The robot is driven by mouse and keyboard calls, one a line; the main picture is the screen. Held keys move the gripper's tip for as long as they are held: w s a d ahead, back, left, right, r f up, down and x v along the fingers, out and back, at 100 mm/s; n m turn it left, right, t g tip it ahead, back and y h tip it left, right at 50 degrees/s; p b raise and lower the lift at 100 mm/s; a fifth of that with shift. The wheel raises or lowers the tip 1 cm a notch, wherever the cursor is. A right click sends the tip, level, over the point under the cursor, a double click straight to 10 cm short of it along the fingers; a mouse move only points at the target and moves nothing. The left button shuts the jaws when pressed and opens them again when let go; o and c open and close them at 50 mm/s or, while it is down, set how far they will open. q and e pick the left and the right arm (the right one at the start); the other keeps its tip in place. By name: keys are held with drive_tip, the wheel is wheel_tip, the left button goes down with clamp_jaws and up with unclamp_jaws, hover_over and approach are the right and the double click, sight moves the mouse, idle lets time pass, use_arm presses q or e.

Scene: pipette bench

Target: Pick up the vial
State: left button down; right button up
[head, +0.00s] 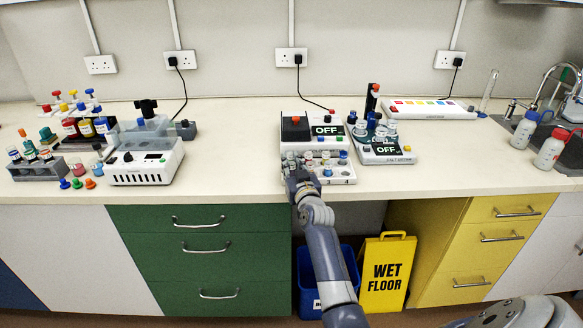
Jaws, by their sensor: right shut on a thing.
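Several small vials (326,156) with pink, white and blue parts stand in a white rack (343,179) at the front edge of the bench, in the middle of the head view. My right gripper (293,166) reaches in from below, over the left end of this rack. It is shut on a vial there, which is mostly hidden by the fingers and wrist. I cannot tell whether this vial is clear of the rack. My left gripper is not in view.
A device with an OFF display (327,130) stands right behind the rack. Another OFF device (386,151) holding vials is close on the right. A white machine (146,166) and bottle racks stand at left. The bench (235,165) is clear between that machine and the rack.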

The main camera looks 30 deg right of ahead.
drive_tip(key=r, duration=0.3)
drive_tip(key=shift+s+r, duration=0.2)
drive_tip(key=shift+s, duration=0.1)
drive_tip(key=s+r+b, duration=0.2)
drive_tip(key=s, duration=1.3)
drive_tip(key=s+a+f+n+t+y, duration=0.1)
drive_tip(key=s+a+f+n+y, duration=0.15)
drive_tip(key=s+a, duration=0.8)
drive_tip(key=s+a+f+n+y, duration=0.1)
drive_tip(key=s+a+f+y, duration=0.2)
drive_tip(key=s+a, duration=0.75)
drive_tip(key=w+d+r+m+h, duration=0.1)
drive_tip(key=w+d+r+h, duration=0.1)
drive_tip(key=w+d, duration=0.8)
drive_tip(key=w+d+r+m+g+h, duration=0.1)
drive_tip(key=w+d+r+m+h, duration=0.1)
drive_tip(key=w+d, duration=0.8)
drive_tip(key=shift+w+d+r+h, duration=0.35)
drive_tip(key=shift+d+r+h, duration=0.2)
drive_tip(key=shift+h, duration=0.2)
drive_tip(key=shift+m, duration=0.25)
